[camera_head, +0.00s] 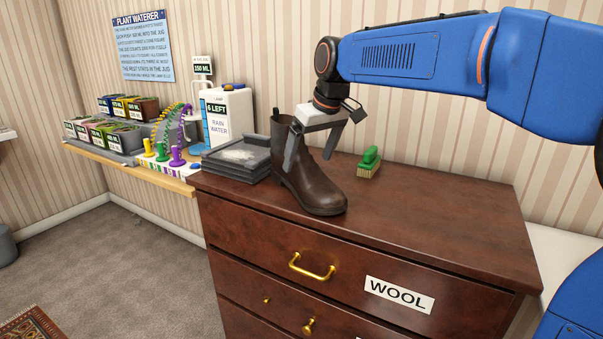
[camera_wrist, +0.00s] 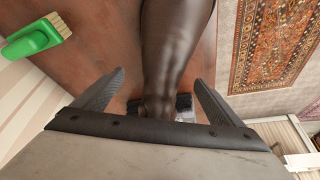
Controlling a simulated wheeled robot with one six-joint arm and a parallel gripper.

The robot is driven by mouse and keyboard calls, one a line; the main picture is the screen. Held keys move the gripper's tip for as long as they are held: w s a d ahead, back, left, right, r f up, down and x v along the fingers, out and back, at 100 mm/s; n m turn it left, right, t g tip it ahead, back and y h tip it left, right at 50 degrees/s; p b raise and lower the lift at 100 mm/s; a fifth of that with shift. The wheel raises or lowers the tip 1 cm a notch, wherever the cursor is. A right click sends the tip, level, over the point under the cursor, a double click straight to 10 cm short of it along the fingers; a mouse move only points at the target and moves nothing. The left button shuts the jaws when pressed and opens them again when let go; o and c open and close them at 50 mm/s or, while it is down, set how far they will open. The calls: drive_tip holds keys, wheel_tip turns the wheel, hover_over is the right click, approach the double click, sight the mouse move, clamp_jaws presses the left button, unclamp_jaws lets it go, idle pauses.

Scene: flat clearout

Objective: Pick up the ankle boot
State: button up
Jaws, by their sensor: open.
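A dark brown ankle boot (camera_head: 314,187) stands upright on the brown chest of drawers, its toe toward the front right. My gripper (camera_head: 308,158) is open at the boot's upper, coming down from above. One finger shows in front of the shaft and the other is on its right side. In the wrist view the boot (camera_wrist: 172,50) runs up the middle of the picture, between the two spread fingers of my gripper (camera_wrist: 158,90). I cannot tell whether either finger touches the leather. The boot's lower shaft is partly hidden by the near finger.
A green brush (camera_head: 369,163) lies right of the boot; it also shows in the wrist view (camera_wrist: 35,38). Dark stacked trays (camera_head: 240,158) are close on the boot's left. The chest top (camera_head: 440,215) is clear at right. A white water container (camera_head: 228,112) stands behind left.

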drive_tip(key=shift+a+x, duration=0.15)
drive_tip(key=shift+x, duration=1.55)
drive_tip(key=shift+a+x, duration=0.1)
drive_tip(key=shift+x, duration=1.6)
drive_tip(key=shift+s, duration=0.1)
drive_tip(key=c, duration=1.6)
